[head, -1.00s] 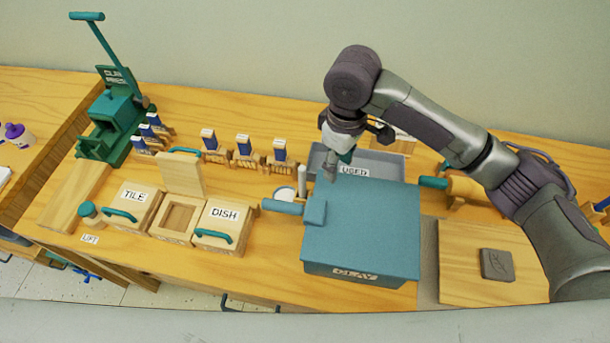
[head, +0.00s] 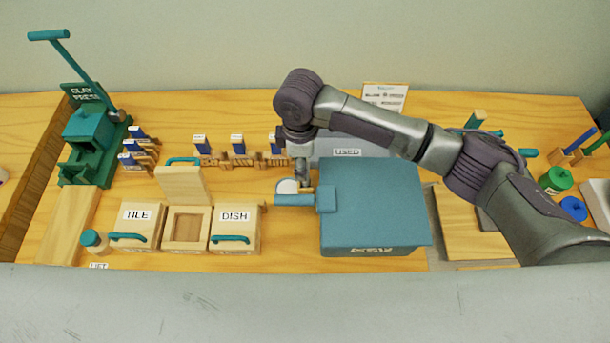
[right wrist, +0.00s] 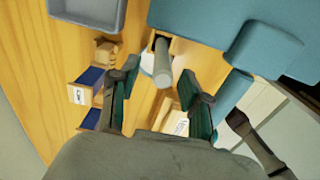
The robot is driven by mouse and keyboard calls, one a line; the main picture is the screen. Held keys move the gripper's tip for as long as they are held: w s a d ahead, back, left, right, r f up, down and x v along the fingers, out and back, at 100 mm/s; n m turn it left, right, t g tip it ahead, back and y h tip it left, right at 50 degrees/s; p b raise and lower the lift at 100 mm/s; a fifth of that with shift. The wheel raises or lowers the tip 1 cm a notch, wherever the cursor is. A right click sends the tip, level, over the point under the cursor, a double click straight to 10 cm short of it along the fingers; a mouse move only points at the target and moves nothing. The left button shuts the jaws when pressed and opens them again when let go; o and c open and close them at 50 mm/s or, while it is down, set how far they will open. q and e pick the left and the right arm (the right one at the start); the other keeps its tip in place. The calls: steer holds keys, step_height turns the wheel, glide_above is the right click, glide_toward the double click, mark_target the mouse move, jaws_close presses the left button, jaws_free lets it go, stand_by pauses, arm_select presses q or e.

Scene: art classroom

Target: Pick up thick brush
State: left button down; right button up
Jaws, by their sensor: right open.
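A thick pale grey-white upright cylinder, which looks like the handle of the thick brush (right wrist: 162,62), stands between my right fingers in the right wrist view. Its lower end is by a small wooden holder and a white round dish. In the head view my right gripper (head: 300,172) is over that spot, left of the teal box, and mostly hides the handle. In the right wrist view the right gripper (right wrist: 160,80) is open, with one finger on each side of the handle and a gap visible. My left gripper is not in view.
The teal lidded clay box (head: 370,205) is close on the right, its handle (head: 294,199) near the gripper. A grey tray marked USED (head: 350,146) is behind. Blue-labelled wooden holders (head: 237,147), DISH (head: 235,216) and TILE (head: 137,214) boxes stand left, with the clay press (head: 95,130) beyond.

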steer(key=shift+d+f, duration=0.1)
steer(key=shift+f, duration=0.2)
steer(key=f, duration=0.1)
steer(key=d+f+p, duration=0.1)
steer(key=f, duration=0.1)
steer(key=shift+f+p, duration=0.25)
steer(key=shift+p, duration=0.05)
steer(key=shift+f, duration=0.6)
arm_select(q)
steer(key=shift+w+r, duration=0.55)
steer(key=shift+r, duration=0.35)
arm_select(e)
steer(key=shift+a, duration=0.1)
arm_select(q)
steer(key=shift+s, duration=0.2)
arm_select(e)
jaws_close()
